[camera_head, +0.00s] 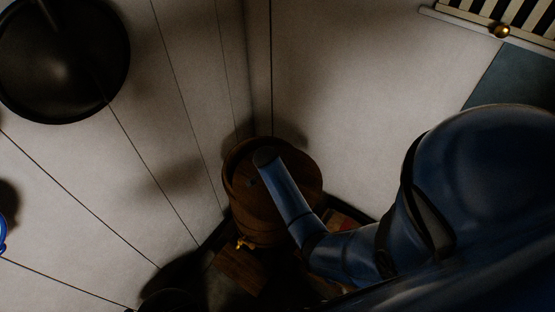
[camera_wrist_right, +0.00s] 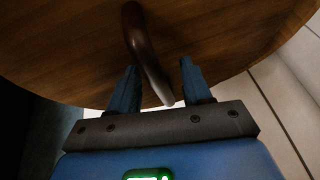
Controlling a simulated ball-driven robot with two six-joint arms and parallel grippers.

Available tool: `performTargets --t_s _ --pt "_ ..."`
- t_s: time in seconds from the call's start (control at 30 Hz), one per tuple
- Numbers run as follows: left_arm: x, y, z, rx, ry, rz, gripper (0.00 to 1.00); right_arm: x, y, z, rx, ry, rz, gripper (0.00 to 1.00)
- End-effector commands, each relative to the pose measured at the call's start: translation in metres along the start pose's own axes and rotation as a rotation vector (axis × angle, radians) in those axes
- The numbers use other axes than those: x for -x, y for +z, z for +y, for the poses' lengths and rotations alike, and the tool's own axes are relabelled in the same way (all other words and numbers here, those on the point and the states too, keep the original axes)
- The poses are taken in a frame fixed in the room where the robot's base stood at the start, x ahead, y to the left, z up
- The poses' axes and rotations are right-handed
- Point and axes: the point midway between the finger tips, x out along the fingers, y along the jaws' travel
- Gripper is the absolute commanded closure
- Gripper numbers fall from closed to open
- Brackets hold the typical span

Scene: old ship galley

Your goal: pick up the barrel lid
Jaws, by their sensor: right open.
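The barrel (camera_head: 262,228) is brown wood and stands in the corner, with a brass tap low on its front. Its round wooden lid (camera_head: 290,178) is on top, partly hidden by my right arm. In the right wrist view the lid (camera_wrist_right: 225,35) fills the upper part, with a curved dark reddish-brown handle (camera_wrist_right: 141,45) standing out from it. My right gripper (camera_wrist_right: 160,78) is open, and the lower end of the handle shows between its two fingers. I cannot tell whether they touch.
White plank walls (camera_head: 185,110) close in on both sides of the barrel. A dark round pan (camera_head: 65,60) hangs on the left wall. A slatted rack with a brass knob (camera_head: 501,31) is at the upper right. The floor around the barrel is dark.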

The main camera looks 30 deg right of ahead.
Motion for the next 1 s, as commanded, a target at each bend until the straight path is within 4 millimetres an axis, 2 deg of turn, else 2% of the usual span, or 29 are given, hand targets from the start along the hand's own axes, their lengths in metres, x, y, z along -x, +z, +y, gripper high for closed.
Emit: performTargets --t_s 0.1,0.4,1.0 --pt "0.0000 0.0001 0.0000 0.000 0.000 0.000 0.23 0.0001 -0.0001 -0.0001 0.000 0.000 0.000 0.53" --pt "0.0000 0.0001 0.0000 0.000 0.000 0.000 0.23 0.0003 0.0000 -0.0001 0.000 0.000 0.000 0.98" --pt "0.0000 0.0001 0.0000 0.000 0.000 0.000 0.23 0.0000 0.0004 0.0007 -0.001 0.002 -0.002 1.00"
